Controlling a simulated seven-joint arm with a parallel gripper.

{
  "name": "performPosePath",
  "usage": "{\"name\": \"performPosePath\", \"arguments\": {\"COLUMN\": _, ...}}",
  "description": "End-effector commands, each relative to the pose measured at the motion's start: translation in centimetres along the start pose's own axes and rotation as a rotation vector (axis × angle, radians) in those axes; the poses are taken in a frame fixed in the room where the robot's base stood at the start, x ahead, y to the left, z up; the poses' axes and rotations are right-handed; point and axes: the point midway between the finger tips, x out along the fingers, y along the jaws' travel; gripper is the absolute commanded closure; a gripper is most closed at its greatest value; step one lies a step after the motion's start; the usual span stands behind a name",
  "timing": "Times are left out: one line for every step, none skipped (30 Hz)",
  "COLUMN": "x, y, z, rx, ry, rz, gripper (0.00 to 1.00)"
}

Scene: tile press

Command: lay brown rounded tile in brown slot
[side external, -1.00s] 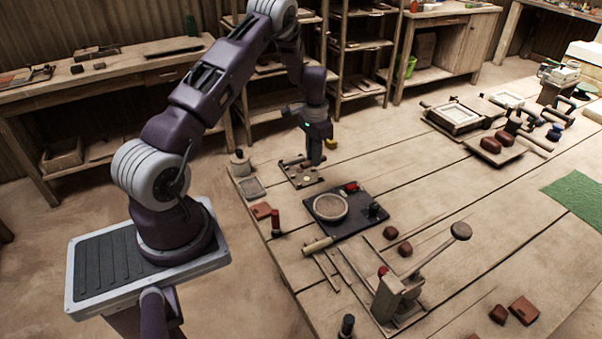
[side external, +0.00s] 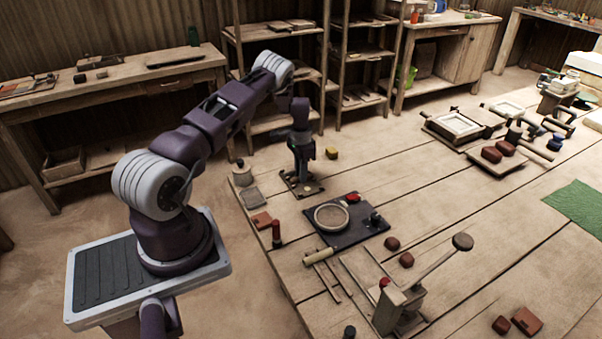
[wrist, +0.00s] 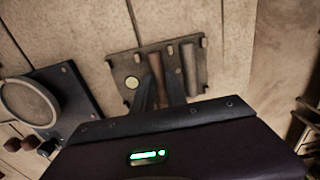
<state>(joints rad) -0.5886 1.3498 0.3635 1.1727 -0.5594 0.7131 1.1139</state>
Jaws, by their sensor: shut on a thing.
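My gripper (side external: 303,178) points down at a small dark board (side external: 313,189) near the table's far left edge. In the wrist view its two dark fingers (wrist: 164,88) are close together over the same board (wrist: 121,62). They are shut on a small brown piece, mostly hidden between them, which I take to be the brown rounded tile. The board carries a pale yellow disc (wrist: 132,82) and, to the right, an upright grey-brown bar (wrist: 190,68). A long brown bar (wrist: 168,62) shows just beyond the fingertips. I cannot make out a brown slot.
A dark plate with a round sieve-like disc (side external: 331,216) stands right of the board. A lever press (side external: 392,300) is at the front. A yellow block (side external: 332,153) lies behind the gripper. Brown lumps (side external: 394,243) lie mid-table; the table's centre right is mostly clear.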

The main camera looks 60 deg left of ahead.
Motion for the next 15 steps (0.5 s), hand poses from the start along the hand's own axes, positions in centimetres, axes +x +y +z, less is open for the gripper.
{"name": "performPosePath", "arguments": {"x": 0.03, "y": 0.01, "z": 0.00, "rx": 0.000, "ry": 0.000, "rz": 0.000, "gripper": 1.00}}
{"name": "performPosePath", "arguments": {"x": 0.10, "y": 0.02, "z": 0.00, "rx": 0.000, "ry": 0.000, "rz": 0.000, "gripper": 1.00}}
{"name": "performPosePath", "arguments": {"x": 0.22, "y": 0.02, "z": 0.00, "rx": 0.000, "ry": 0.000, "rz": 0.001, "gripper": 1.00}}
{"name": "performPosePath", "arguments": {"x": 0.22, "y": 0.02, "z": -0.01, "rx": 0.001, "ry": 0.000, "rz": 0.000, "gripper": 0.79}}
{"name": "performPosePath", "arguments": {"x": 0.20, "y": 0.02, "z": -0.01, "rx": 0.001, "ry": 0.000, "rz": 0.000, "gripper": 0.73}}
{"name": "performPosePath", "arguments": {"x": 0.20, "y": 0.02, "z": -0.01, "rx": 0.001, "ry": 0.000, "rz": 0.000, "gripper": 0.65}}
{"name": "performPosePath", "arguments": {"x": 0.20, "y": 0.02, "z": 0.00, "rx": 0.000, "ry": 0.000, "rz": 0.000, "gripper": 0.61}}
{"name": "performPosePath", "arguments": {"x": 0.19, "y": 0.02, "z": 0.00, "rx": 0.000, "ry": 0.000, "rz": 0.000, "gripper": 0.61}}
{"name": "performPosePath", "arguments": {"x": 0.19, "y": 0.03, "z": 0.00, "rx": 0.000, "ry": 0.000, "rz": 0.000, "gripper": 0.61}}
{"name": "performPosePath", "arguments": {"x": 0.19, "y": 0.02, "z": 0.00, "rx": 0.000, "ry": 0.000, "rz": 0.000, "gripper": 0.61}}
{"name": "performPosePath", "arguments": {"x": 0.19, "y": 0.02, "z": 0.00, "rx": 0.000, "ry": 0.000, "rz": 0.000, "gripper": 0.61}}
{"name": "performPosePath", "arguments": {"x": 0.18, "y": 0.02, "z": 0.00, "rx": 0.000, "ry": 0.000, "rz": 0.000, "gripper": 0.61}}
{"name": "performPosePath", "arguments": {"x": 0.18, "y": 0.02, "z": 0.00, "rx": 0.000, "ry": 0.000, "rz": 0.000, "gripper": 0.61}}
{"name": "performPosePath", "arguments": {"x": 0.18, "y": 0.03, "z": 0.00, "rx": 0.000, "ry": 0.000, "rz": 0.000, "gripper": 0.61}}
{"name": "performPosePath", "arguments": {"x": 0.15, "y": 0.02, "z": 0.00, "rx": 0.000, "ry": 0.000, "rz": 0.000, "gripper": 0.61}}
